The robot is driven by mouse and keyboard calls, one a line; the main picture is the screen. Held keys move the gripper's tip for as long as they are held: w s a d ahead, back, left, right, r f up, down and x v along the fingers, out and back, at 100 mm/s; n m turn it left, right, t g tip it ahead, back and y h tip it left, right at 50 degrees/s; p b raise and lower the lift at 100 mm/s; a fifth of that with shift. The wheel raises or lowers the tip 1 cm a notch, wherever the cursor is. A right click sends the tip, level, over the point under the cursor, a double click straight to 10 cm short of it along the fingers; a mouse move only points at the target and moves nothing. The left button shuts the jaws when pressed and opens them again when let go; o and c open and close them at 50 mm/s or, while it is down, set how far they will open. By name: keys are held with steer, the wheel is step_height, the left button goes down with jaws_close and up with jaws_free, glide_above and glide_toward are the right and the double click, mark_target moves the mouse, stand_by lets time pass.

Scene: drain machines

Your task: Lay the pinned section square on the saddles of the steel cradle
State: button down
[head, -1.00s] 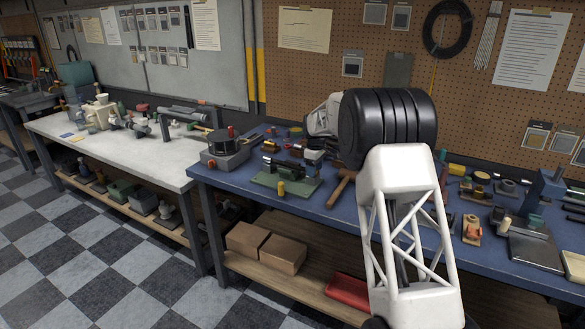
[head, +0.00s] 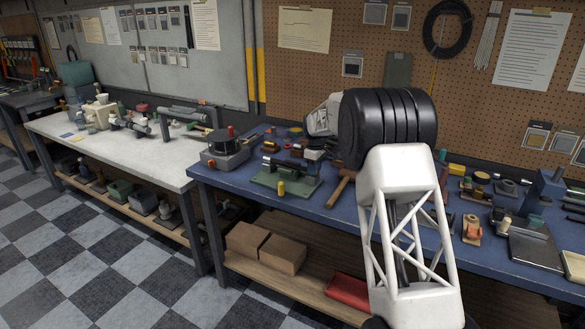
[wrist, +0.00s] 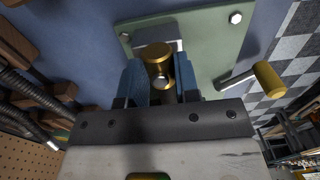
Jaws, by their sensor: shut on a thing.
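My gripper (wrist: 160,88) is low over a green base plate (wrist: 205,35) in the wrist view. Its blue fingers are shut on a brass-coloured round piece (wrist: 158,50) with a small silver pin or bolt end on it. A grey block (wrist: 150,34) on the plate lies just beyond the piece; I cannot tell whether they touch. In the head view the green fixture (head: 287,190) stands on the blue bench, and most of my gripper is hard to make out behind its right end. I cannot identify the steel cradle or its saddles with certainty.
A yellow-handled lever (wrist: 266,80) sticks out beside the plate. A grey machine (head: 222,150) stands left of the fixture, and a wooden-handled hammer (head: 340,188) lies to its right. Several small parts crowd the right of the bench. My arm hides the middle.

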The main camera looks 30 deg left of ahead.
steer(key=shift+r, duration=0.25)
steer(key=shift+r, duration=2.8)
steer(key=shift+w+d, duration=0.2)
steer(key=shift+d, duration=0.5)
steer(key=s+d+f, duration=0.1)
steer(key=d, duration=4.6)
steer(key=shift+s+d, duration=0.35)
steer(key=shift+s, duration=0.05)
